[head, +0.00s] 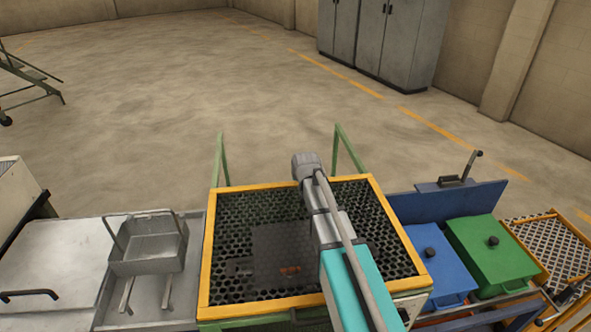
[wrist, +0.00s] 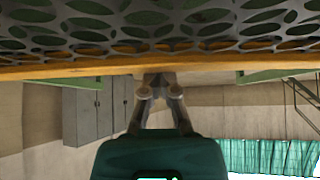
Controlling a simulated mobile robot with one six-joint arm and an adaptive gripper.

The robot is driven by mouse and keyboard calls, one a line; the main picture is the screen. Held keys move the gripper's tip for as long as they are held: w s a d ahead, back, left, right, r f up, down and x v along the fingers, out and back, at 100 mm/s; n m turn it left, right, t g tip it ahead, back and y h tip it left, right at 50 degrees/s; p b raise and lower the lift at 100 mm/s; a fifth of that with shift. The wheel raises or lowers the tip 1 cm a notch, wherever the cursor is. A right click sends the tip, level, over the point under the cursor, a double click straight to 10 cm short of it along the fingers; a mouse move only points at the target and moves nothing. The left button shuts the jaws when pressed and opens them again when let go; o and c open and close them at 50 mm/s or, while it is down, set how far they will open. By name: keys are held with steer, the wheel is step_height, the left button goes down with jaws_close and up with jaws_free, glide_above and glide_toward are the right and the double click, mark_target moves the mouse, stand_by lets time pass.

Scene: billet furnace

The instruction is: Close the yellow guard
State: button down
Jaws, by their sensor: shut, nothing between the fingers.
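The yellow guard (head: 211,265) is a yellow frame filled with dark perforated mesh, in the lower middle of the head view. A dark plate with a small reddish patch shows within its area. My arm crosses over its right half and hides part of it. In the wrist view the guard's yellow edge (wrist: 50,68) and mesh run across the top. My gripper (wrist: 158,80) is shut and empty, with its fingertips close to that edge; I cannot tell whether they touch it. My gripper's fingers are not clear in the head view.
Green posts (head: 221,160) rise behind the guard. A grey metal basket (head: 150,262) stands on the left bench. Blue (head: 432,268) and green (head: 488,250) lidded boxes stand to the right, beside an orange-framed mesh (head: 555,250). Grey cabinets (head: 400,40) stand far back.

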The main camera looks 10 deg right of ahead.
steer(key=shift+s+f, duration=0.1)
steer(key=shift+s, duration=0.55)
steer(key=w, duration=0.5)
steer(key=p+v, duration=0.7)
steer(key=v, duration=0.3)
steer(key=shift+s+p, duration=0.1)
steer(key=shift+p, duration=0.3)
